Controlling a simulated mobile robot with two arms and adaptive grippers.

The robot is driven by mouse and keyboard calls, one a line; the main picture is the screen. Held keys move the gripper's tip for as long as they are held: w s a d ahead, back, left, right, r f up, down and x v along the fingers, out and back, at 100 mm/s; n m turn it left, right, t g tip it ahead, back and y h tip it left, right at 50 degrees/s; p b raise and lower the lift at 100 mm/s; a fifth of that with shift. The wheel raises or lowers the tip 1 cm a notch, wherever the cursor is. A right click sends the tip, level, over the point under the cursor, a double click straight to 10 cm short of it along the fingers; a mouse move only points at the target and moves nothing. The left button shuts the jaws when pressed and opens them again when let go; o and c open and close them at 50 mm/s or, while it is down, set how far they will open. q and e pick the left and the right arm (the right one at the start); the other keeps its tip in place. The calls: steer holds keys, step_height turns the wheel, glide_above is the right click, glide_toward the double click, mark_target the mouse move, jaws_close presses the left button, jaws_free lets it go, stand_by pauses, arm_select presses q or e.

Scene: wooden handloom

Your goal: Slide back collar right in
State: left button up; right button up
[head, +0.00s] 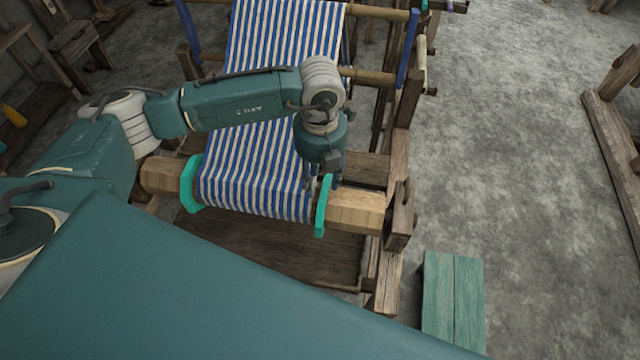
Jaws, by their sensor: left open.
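The right back collar is a green ring plate (321,212) around the wooden beam (356,212), close to the right edge of the striped cloth (255,165). A matching left collar (188,184) sits at the cloth's left edge. My left gripper (325,184) points down over the beam at the right collar, its jaws open. The fingers are small and partly overlap the collar, so I cannot tell whether they touch it. My right gripper is not in view.
The loom's wooden frame (400,150) stands around the beam, with a post and bracket (399,218) at the beam's right end. A green bench (453,300) stands at the lower right.

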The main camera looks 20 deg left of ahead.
arm_select(q)
step_height(320, 180, up, 8)
steer(key=shift+r, duration=0.2)
steer(key=shift+s+a, duration=0.1)
stand_by(0.5)
